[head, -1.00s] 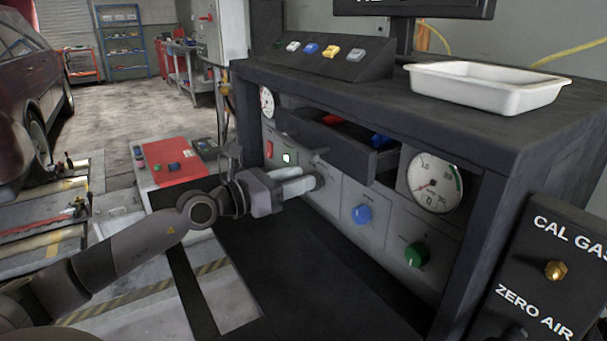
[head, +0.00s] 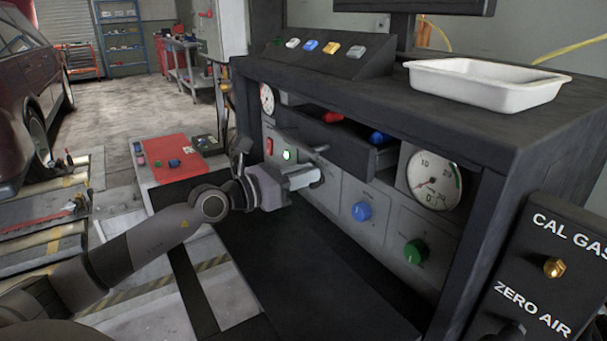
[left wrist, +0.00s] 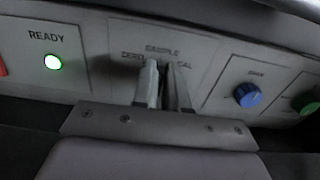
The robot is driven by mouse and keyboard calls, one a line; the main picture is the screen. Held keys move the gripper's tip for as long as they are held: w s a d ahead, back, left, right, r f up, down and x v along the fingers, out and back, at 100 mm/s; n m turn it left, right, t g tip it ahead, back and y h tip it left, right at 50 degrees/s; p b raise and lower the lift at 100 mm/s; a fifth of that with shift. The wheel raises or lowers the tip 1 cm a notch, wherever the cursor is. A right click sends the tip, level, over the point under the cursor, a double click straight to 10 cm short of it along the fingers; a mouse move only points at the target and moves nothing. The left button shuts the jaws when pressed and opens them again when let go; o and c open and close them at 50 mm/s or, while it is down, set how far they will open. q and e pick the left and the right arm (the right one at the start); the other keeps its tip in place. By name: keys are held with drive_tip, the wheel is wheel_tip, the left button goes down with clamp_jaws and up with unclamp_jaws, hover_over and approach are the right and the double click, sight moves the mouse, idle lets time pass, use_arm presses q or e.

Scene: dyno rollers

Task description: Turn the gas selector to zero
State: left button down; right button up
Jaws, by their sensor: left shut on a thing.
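The gas selector's panel (left wrist: 207,58) shows in the left wrist view, with the words ZERO, SAMPLE and CAL on it. My left gripper (head: 308,177) reaches the front of the dark bench in the head view. In the left wrist view its two pale fingers (left wrist: 165,88) stand close together just below the word SAMPLE. They are shut on the gas selector, which they mostly hide, so I cannot read where it points. My right gripper is out of view.
A lit green READY lamp (left wrist: 53,62) is left of the selector. A blue SPAN knob (head: 362,211) and a green knob (head: 416,251) are to its right. An open drawer (head: 335,150) juts out above my gripper. A white tray (head: 485,98) stands on the bench top.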

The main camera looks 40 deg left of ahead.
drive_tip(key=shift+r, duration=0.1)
use_arm(q)
drive_tip(key=shift+a+r+n+p, duration=0.15)
drive_tip(key=shift+n+p, duration=0.55)
drive_tip(key=shift+w+a+n+p, duration=0.1)
drive_tip(key=shift+a+n+p, duration=0.05)
drive_tip(key=shift+n+p, duration=0.6)
drive_tip(key=shift+w+a+f+n+p, duration=0.15)
drive_tip(key=shift+n+p, duration=0.55)
drive_tip(key=shift+n, duration=0.45)
drive_tip(key=shift+a+f+n+p, duration=0.2)
drive_tip(key=shift+n+p, duration=0.5)
drive_tip(key=shift+n, duration=0.45)
drive_tip(key=shift+w+a+f+n+p, duration=0.15)
drive_tip(key=shift+n+p, duration=0.55)
drive_tip(key=shift+n, duration=0.45)
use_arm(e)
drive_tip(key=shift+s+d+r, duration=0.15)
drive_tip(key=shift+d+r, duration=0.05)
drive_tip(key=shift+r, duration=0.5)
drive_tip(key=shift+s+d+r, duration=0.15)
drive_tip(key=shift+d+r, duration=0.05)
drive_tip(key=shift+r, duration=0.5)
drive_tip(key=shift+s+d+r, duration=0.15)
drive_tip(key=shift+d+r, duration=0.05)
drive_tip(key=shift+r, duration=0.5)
use_arm(q)
drive_tip(key=shift+s, duration=0.1)
